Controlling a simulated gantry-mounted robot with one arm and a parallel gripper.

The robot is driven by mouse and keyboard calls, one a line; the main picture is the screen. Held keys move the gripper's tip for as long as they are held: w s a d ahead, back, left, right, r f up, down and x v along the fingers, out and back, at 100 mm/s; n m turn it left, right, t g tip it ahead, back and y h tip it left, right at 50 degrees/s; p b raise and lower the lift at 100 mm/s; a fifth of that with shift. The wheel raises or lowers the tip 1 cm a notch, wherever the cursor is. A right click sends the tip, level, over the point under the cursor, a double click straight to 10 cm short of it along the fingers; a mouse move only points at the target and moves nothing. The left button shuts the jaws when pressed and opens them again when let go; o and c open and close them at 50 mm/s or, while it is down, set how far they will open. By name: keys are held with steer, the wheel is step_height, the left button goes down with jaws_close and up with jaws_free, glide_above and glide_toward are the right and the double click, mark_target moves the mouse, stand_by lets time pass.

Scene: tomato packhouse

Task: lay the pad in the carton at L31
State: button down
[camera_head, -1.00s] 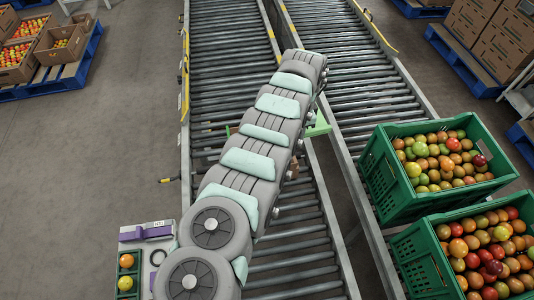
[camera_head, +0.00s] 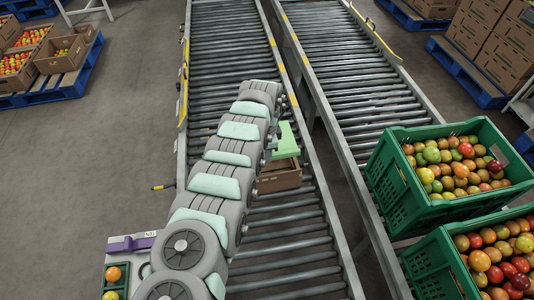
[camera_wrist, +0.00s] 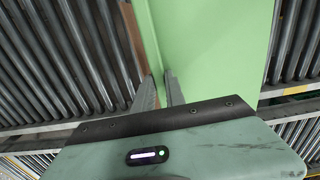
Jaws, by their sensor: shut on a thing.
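The pad is a flat light-green sheet (camera_head: 287,141); it fills the upper middle of the wrist view (camera_wrist: 215,50). My gripper (camera_wrist: 161,80) is shut on the pad's edge, the two fingers lying on either side of it. In the head view my arm hides the gripper. An open brown carton (camera_head: 280,180) sits on the left conveyor, just below the pad in the picture. The pad appears above or over the carton's far side; the gap between them cannot be judged. A brown strip, likely the carton's wall, shows beside the pad in the wrist view (camera_wrist: 133,40). No L31 label is readable on the carton.
Two green crates of tomatoes (camera_head: 395,190) (camera_head: 430,270) stand at the right. A second roller conveyor (camera_head: 350,95) runs beside the left one (camera_head: 225,75). Cartons on blue pallets (camera_head: 45,95) stand at the back left and right. The left conveyor's far rollers are bare.

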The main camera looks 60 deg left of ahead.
step_height(320, 180, down, 10)
steer(key=b, duration=0.7)
steer(key=shift+b, duration=0.35)
steer(key=shift+s+p, duration=0.1)
steer(key=shift+p, duration=0.25)
steer(key=c, duration=1.3)
jaws_free()
steer(key=shift+c, duration=0.5)
steer(key=shift+c, duration=1.1)
